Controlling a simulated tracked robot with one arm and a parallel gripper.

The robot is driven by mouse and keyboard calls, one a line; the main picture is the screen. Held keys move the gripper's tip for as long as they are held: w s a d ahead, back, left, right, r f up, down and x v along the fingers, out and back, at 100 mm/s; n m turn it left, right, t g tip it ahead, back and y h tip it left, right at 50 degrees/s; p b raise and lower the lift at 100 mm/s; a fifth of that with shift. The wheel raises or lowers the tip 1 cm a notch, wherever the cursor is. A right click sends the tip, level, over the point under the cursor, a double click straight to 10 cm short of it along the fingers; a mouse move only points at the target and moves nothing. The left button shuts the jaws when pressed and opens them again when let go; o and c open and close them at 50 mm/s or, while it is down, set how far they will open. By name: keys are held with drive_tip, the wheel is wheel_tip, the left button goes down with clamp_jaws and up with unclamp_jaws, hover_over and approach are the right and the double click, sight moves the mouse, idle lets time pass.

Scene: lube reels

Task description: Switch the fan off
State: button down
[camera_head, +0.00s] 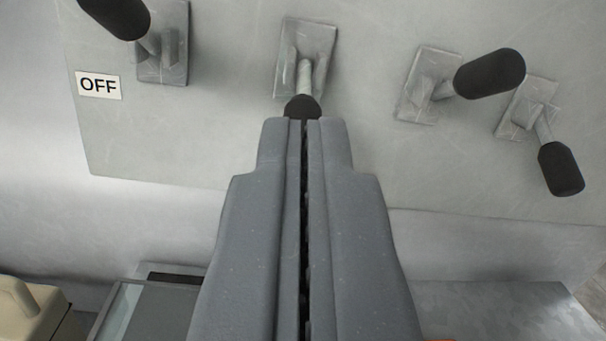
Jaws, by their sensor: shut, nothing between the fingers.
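My gripper (304,121) is shut and empty, pointing up the picture toward a grey metal panel (220,140). Its tips overlap the black knob of a lever (304,104) on a metal bracket at the middle top; I cannot tell whether they touch it. This lever's lower part is hidden by the fingers. Another black-handled lever (118,12) is at the upper left, partly cut by the frame. A white label reading "OFF" (99,85) is below and left of it. No fan shows, and no label marks which lever is the fan's.
Two more black-handled levers stand at the right, one pointing right (490,74) and one pointing down (561,169). A cream-coloured object (30,312) is at the lower left, beside a grey framed box (150,312). A grey surface (500,310) lies at the lower right.

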drive_tip(key=shift+s+d+f, duration=0.1)
drive_tip(key=shift+s+f, duration=0.1)
drive_tip(key=shift+s, duration=0.3)
drive_tip(key=shift+s+f, duration=0.15)
drive_tip(key=shift+s, duration=0.3)
drive_tip(key=s+d+r+m+g+h, duration=0.1)
drive_tip(key=s+d+r, duration=0.25)
drive_tip(key=r, duration=0.45)
drive_tip(key=s+d+r+m+g, duration=0.15)
drive_tip(key=s+r, duration=0.25)
drive_tip(key=r, duration=0.4)
drive_tip(key=s+d+r, duration=0.3)
drive_tip(key=s+r, duration=0.3)
drive_tip(key=s, duration=0.2)
drive_tip(key=s+d+r+g+h, duration=0.1)
drive_tip(key=s+d+r, duration=0.2)
drive_tip(key=s+r, duration=0.2)
drive_tip(key=s+m, duration=0.1)
drive_tip(key=s, duration=0.2)
drive_tip(key=shift+r, duration=0.35)
drive_tip(key=shift+w, duration=0.1)
